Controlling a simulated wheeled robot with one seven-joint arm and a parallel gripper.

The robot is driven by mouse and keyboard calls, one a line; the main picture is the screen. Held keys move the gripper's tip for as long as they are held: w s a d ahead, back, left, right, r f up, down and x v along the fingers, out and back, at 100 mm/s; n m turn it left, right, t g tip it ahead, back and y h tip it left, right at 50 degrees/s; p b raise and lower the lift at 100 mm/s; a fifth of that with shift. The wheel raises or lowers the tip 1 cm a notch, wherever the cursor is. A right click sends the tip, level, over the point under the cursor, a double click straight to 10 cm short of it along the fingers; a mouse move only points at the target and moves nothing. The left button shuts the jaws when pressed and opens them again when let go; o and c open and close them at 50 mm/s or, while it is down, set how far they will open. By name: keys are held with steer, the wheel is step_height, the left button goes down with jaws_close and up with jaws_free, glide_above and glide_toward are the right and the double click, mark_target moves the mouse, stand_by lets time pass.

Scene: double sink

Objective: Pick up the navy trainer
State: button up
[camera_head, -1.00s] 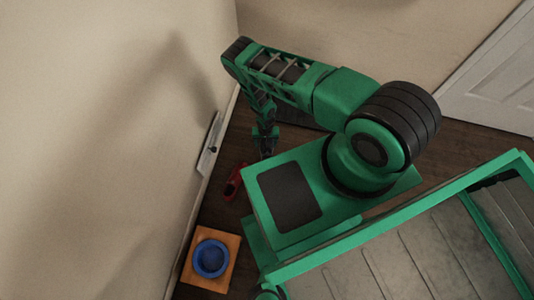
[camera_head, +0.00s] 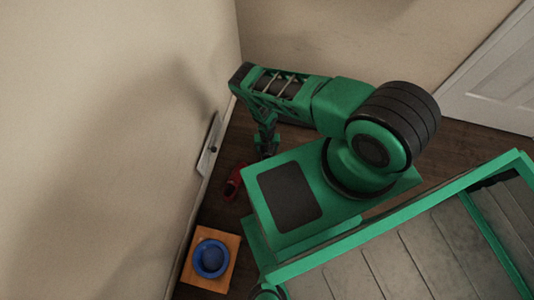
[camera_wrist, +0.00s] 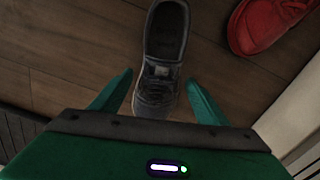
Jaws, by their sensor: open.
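The navy trainer (camera_wrist: 165,40) lies on the wooden floor in the wrist view and looks dark grey-blue. Its laced front part lies between the two green fingers of my gripper (camera_wrist: 160,92), and its heel opening points to the top of the picture. The fingers stand apart on either side of it, with a gap to each side. The toe is hidden by the gripper body. In the head view my gripper (camera_head: 267,148) hangs low near the floor by the left wall, and the navy trainer cannot be made out there.
A red shoe (camera_wrist: 262,24) lies to the right of the trainer; it also shows in the head view (camera_head: 234,182). A blue bowl (camera_head: 211,258) sits on an orange-brown square (camera_head: 230,242) near the wall. A white wall plate (camera_head: 209,147) is close to my gripper.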

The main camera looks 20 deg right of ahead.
jaws_close()
steer(key=shift+r, duration=0.15)
